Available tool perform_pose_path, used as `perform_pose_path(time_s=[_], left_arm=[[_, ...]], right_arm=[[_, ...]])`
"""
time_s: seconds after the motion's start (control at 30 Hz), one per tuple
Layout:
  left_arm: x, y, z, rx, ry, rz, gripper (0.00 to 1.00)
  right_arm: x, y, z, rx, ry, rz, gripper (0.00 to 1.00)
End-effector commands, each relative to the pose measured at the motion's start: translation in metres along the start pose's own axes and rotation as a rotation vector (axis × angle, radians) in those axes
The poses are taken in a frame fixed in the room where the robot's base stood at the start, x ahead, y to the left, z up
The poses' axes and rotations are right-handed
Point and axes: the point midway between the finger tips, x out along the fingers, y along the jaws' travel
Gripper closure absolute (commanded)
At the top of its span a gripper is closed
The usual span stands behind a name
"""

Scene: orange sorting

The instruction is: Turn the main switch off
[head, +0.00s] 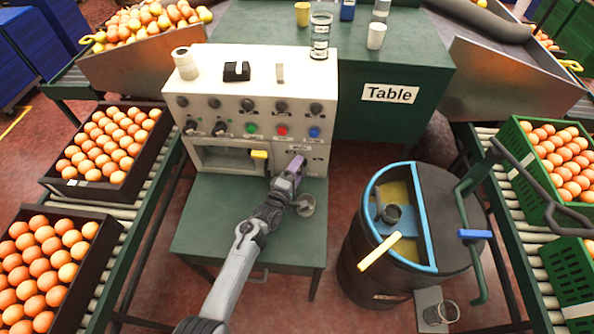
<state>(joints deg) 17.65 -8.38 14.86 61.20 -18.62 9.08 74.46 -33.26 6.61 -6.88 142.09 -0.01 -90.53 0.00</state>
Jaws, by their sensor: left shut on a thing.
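The control panel (180,112) is the upright cream front of a machine, with knobs and green, red and blue buttons. My left gripper (295,168) is at the panel's lower right, below the blue button and a small printed label (299,148). Its jaws are shut on the main switch there, which the gripper mostly hides. I cannot tell which position the switch is in. My right gripper is not in view.
A yellow handle (259,154) juts from the machine's opening. A small round container (306,205) stands close beside my left wrist on the green bench (210,235). A dark drum (365,240) stands right. Orange crates (150,165) line the left conveyor.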

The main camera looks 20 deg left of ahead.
Motion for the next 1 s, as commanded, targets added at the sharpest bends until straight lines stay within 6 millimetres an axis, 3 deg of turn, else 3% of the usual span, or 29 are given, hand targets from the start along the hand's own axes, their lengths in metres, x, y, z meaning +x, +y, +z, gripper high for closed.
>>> perform_pose_path(time_s=[0.4, 0.43, 0.6, 0.87, 1.0], left_arm=[[0.0, -0.001, 0.0, -0.011, 0.0, 0.002, 0.54], [0.0, -0.001, 0.0, -0.011, 0.0, 0.002, 0.22], [0.0, -0.001, 0.0, -0.01, 0.0, 0.002, 0.0], [-0.002, 0.0, 0.0, -0.009, 0.0, 0.002, 0.0], [-0.012, 0.001, 0.0, -0.009, 0.0, 0.002, 0.0]], right_arm=[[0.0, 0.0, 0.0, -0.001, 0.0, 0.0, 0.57], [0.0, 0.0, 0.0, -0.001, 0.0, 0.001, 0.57], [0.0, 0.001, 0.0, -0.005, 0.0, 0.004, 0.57], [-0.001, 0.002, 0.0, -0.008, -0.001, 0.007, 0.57], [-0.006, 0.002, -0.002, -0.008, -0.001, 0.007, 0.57]])
